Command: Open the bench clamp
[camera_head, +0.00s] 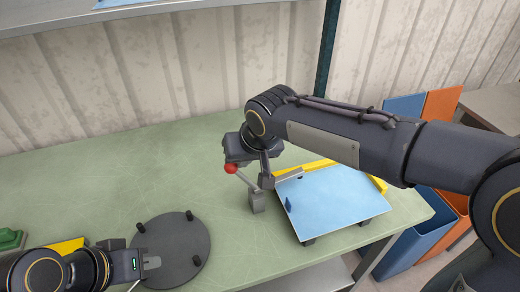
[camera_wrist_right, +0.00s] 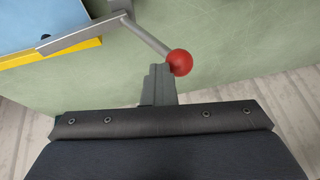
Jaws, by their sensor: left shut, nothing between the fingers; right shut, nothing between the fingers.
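The bench clamp has a grey post (camera_head: 257,203) at the left edge of a blue sheet (camera_head: 335,200). Its clamp bar (camera_head: 289,175) reaches over the sheet's back left corner. Its lever slants back and left to a red ball knob (camera_head: 231,168), also seen in the right wrist view (camera_wrist_right: 180,62). My right gripper (camera_wrist_right: 162,70) is shut and empty, its fingertips right at the knob; whether they touch, I cannot tell. In the head view its fingers are mostly hidden. My left gripper (camera_head: 152,262) is shut and empty over a round dark plate.
The round dark plate (camera_head: 180,245) with upright pegs lies on the green bench (camera_head: 110,175). Yellow strips (camera_head: 305,170) edge the sheet. Blue and orange bins (camera_head: 410,245) stand beyond the bench's right end. The bench's back left is clear.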

